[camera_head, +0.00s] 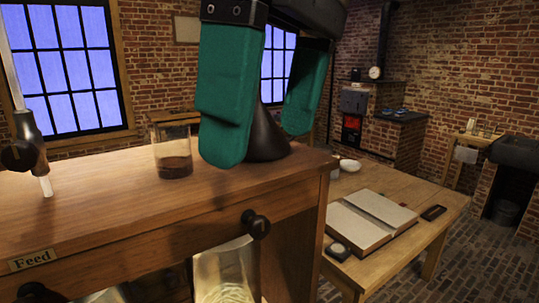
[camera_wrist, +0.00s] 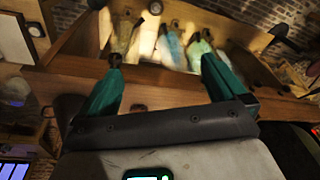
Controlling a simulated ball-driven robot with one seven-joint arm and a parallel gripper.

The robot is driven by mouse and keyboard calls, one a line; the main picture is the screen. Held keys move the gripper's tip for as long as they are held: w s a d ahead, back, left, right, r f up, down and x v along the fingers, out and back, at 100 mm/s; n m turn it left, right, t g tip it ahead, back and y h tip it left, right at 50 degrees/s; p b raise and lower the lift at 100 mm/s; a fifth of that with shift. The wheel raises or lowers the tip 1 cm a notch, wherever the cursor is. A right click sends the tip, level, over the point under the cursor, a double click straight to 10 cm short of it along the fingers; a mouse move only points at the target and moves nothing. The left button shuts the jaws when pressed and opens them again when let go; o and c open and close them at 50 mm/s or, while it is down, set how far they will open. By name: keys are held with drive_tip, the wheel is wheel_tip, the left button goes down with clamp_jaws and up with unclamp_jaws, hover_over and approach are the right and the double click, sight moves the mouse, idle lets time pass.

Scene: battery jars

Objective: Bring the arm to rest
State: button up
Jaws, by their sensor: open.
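My gripper (camera_head: 260,140) hangs large in the head view, with two green fingers spread apart and nothing seen held between them. It is over or in front of the right end of a wooden cabinet top (camera_head: 100,200). A dark cone-shaped object (camera_head: 268,136) shows between and behind the fingers, partly hidden; I cannot tell whether they touch it. In the wrist view my gripper (camera_wrist: 162,66) is also open, its green fingers spread in front of the wooden cabinet. A dark knob (camera_wrist: 116,59) appears at the left fingertip; contact is unclear.
A glass jar (camera_head: 173,152) with dark contents stands on the cabinet top, left of my fingers. A round drawer knob (camera_head: 256,224) sticks out below. Glass vessels (camera_wrist: 170,48) stand inside the cabinet. A lower table (camera_head: 445,208) with an open book (camera_head: 372,218) is at right.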

drive_tip(key=w+f+m+t+y, duration=0.2)
drive_tip(key=w+f+y, duration=0.5)
drive_tip(key=w+f, duration=0.7)
drive_tip(key=s+d+f+m+t, duration=0.1)
drive_tip(key=d+f+m, duration=0.2)
drive_tip(key=f, duration=0.7)
drive_tip(key=s+d+f+m+t, duration=0.1)
drive_tip(key=d+f+m, duration=0.15)
drive_tip(key=f, duration=0.85)
drive_tip(key=s+d+f+m+h, duration=0.1)
drive_tip(key=s+d+f, duration=0.15)
drive_tip(key=f, duration=0.35)
drive_tip(key=s+d+f+m+h, duration=0.1)
drive_tip(key=s+d+f, duration=0.15)
drive_tip(key=f, duration=0.25)
drive_tip(key=s+d+f+m+g+h, duration=0.1)
drive_tip(key=s+d+f+h, duration=0.1)
drive_tip(key=s+d+f, duration=0.3)
drive_tip(key=s+d+f+m+g+h, duration=0.1)
drive_tip(key=s+d+f, duration=0.4)
drive_tip(key=s, duration=0.6)
drive_tip(key=s+d+f+m+g+h, duration=0.1)
drive_tip(key=s+d+f+h, duration=0.3)
drive_tip(key=s+d+f, duration=0.2)
drive_tip(key=shift+s, duration=0.95)
